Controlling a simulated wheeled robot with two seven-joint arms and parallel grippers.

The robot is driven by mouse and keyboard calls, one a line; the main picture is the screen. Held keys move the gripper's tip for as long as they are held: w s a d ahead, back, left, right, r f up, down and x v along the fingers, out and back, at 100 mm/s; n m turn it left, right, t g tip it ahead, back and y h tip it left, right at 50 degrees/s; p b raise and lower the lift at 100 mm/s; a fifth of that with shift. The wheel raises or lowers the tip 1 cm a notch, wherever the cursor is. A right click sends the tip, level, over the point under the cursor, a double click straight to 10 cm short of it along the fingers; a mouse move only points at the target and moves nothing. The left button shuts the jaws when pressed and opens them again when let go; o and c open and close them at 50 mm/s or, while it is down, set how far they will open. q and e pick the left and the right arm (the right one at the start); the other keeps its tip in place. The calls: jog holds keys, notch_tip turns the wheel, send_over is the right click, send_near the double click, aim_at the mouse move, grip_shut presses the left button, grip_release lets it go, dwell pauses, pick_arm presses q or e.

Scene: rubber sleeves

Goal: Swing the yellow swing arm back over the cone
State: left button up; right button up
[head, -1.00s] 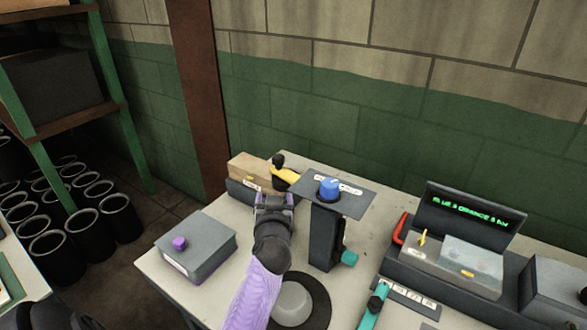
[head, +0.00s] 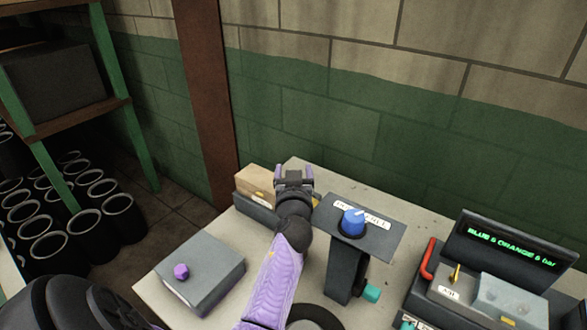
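My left gripper (head: 294,174) is over the back of the table, its two fingers spread apart and pointing away from me. The yellow swing arm (head: 316,201) is almost wholly hidden behind this gripper; only a sliver of yellow shows at its right. Its black knob is not visible, and I cannot tell whether the fingers touch it. I cannot make out the cone; a black round base (head: 316,317) shows partly at the bottom edge, mostly behind my purple forearm. My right gripper is not in view.
A dark stand with a blue knob (head: 353,222) is close to the right of my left arm. A cardboard box (head: 256,180) is just left of the gripper. A grey box with a purple knob (head: 205,268) is front left. A display console (head: 515,247) is at right.

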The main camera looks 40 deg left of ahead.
pick_arm(q)
grip_shut()
dwell(1.3)
